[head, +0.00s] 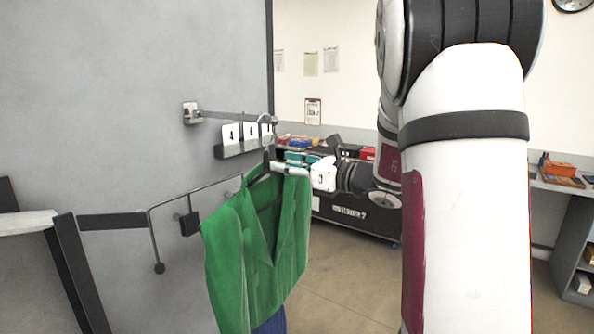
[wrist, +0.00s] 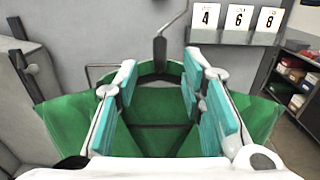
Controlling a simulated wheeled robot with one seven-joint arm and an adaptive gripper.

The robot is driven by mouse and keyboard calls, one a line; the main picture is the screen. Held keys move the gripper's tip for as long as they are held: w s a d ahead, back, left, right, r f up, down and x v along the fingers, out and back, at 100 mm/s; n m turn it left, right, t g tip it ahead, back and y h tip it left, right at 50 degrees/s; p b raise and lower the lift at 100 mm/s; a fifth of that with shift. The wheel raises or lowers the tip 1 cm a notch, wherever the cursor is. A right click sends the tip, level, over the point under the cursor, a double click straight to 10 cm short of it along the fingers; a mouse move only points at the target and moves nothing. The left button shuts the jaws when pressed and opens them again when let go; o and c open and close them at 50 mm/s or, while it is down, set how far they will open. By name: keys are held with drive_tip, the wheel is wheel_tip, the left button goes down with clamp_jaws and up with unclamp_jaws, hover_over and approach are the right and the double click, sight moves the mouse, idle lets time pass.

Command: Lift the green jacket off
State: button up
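The green jacket (head: 258,245) hangs upright on a dark hanger (head: 262,168), whose hook (head: 267,128) goes up to the end of a grey wall arm (head: 232,117). My gripper (head: 279,165) reaches in from the right at collar height. In the wrist view my gripper (wrist: 161,64) is open, its teal-padded fingers well apart. The hanger's neck (wrist: 159,48) stands between and just beyond the fingertips. The green jacket (wrist: 155,103) spreads below and to both sides of the fingers. Whether a finger touches the collar cannot be told.
Number cards (wrist: 238,17) reading 4, 6 and 8 sit on a wall ledge just right of the hanger. A bent wire rod (head: 154,235) stands out from the wall left of the jacket. A dark cart (head: 352,215) with coloured items stands behind. Floor right of the jacket is clear.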

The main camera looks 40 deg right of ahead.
sight(268, 153)
drive_tip(key=shift+b+x, duration=1.3)
drive_tip(key=shift+x, duration=1.85)
clamp_jaws()
drive_tip(key=shift+r, duration=0.15)
drive_tip(key=shift+r, duration=0.4)
drive_tip(key=shift+s+d, duration=0.1)
drive_tip(key=shift+s, duration=0.05)
